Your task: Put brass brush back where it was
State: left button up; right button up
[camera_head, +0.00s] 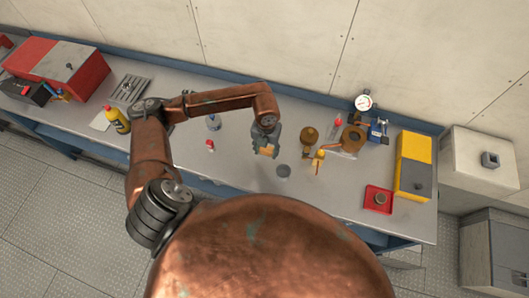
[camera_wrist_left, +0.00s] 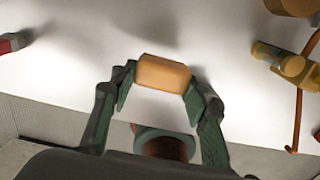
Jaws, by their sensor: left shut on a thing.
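My left gripper (camera_head: 266,152) is shut on a tan-orange block, which I take to be the brass brush (camera_head: 267,151). In the left wrist view the block (camera_wrist_left: 163,73) sits crosswise between the two green-grey fingertips (camera_wrist_left: 160,85); no bristles can be made out. The gripper holds it over the middle of the grey bench (camera_head: 237,178). My right gripper is out of view.
A yellow-topped brass piece (camera_head: 318,157), a round brown item (camera_head: 309,135) and a gauge (camera_head: 363,102) stand to the right. A red tray (camera_head: 378,198) and yellow box (camera_head: 413,160) are at the right end.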

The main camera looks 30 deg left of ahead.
aim_at(265, 158)
pick_arm(q)
jog(key=shift+w+a+f, duration=0.35)
jog(key=shift+a+f, duration=0.1)
jog(key=shift+f, duration=0.3)
notch_tip(265, 158, down, 3)
jog(key=shift+a+f+p, duration=0.1)
jog(key=shift+p, duration=0.4)
jog(key=shift+f, duration=0.1)
jog(key=shift+f, duration=0.1)
jog(key=o, duration=1.1)
